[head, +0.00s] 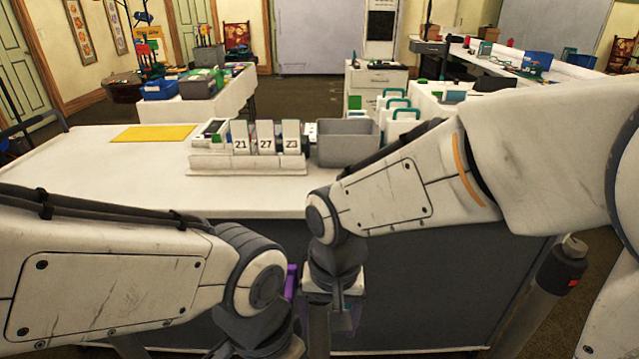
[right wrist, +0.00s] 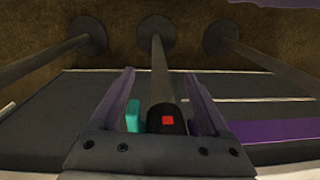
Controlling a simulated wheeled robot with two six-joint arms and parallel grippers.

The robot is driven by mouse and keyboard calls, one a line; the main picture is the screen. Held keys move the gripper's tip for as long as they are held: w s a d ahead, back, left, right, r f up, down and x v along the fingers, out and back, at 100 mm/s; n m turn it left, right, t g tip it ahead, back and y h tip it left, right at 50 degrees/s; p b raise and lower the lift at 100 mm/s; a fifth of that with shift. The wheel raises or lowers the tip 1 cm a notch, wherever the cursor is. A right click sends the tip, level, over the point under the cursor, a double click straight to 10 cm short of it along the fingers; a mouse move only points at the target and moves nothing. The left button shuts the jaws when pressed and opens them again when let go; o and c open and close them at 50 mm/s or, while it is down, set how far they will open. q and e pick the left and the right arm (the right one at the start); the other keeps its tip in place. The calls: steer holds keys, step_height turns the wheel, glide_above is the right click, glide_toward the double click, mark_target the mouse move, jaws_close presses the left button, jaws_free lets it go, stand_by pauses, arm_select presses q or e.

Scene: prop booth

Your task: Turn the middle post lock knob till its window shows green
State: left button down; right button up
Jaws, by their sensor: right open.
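In the right wrist view the middle post (right wrist: 159,70) rises from a round floor base and runs between the purple fingers of my right gripper (right wrist: 160,76). The gripper is open, one finger on each side. The black lock (right wrist: 167,113) on the post lies between the fingers, and its window (right wrist: 168,121) shows red. A teal piece (right wrist: 133,115), perhaps the knob, sticks out between the lock and the left finger. I cannot tell whether any finger touches it. In the head view my arms hide most of this post. My left gripper is largely hidden behind its wrist at the bottom.
Another post (head: 541,293) stands at the right, its window red. Side posts (right wrist: 40,62) and (right wrist: 265,58) flank the middle one in the wrist view. A white-topped counter (head: 90,165) lies beyond, with number blocks (head: 265,140) and a grey bin (head: 347,145).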

steer(key=w+a+r+m+p, duration=0.1)
steer(key=w+r+m+p, duration=0.35)
steer(key=r+p, duration=0.5)
steer(key=w+r+m+p, duration=0.3)
steer(key=w+r+p, duration=0.2)
steer(key=r+p, duration=0.4)
steer(key=shift+m+h, duration=0.3)
steer(key=shift+m, duration=0.15)
steer(key=f+p, duration=0.1)
steer(key=f, duration=0.2)
steer(key=f+p, duration=0.1)
steer(key=f, duration=0.3)
steer(key=f+p, duration=0.1)
steer(key=f, duration=0.3)
steer(key=shift+w+a+f, duration=0.1)
steer(key=shift+w+a, duration=0.05)
steer(key=shift+w, duration=0.1)
jaws_close()
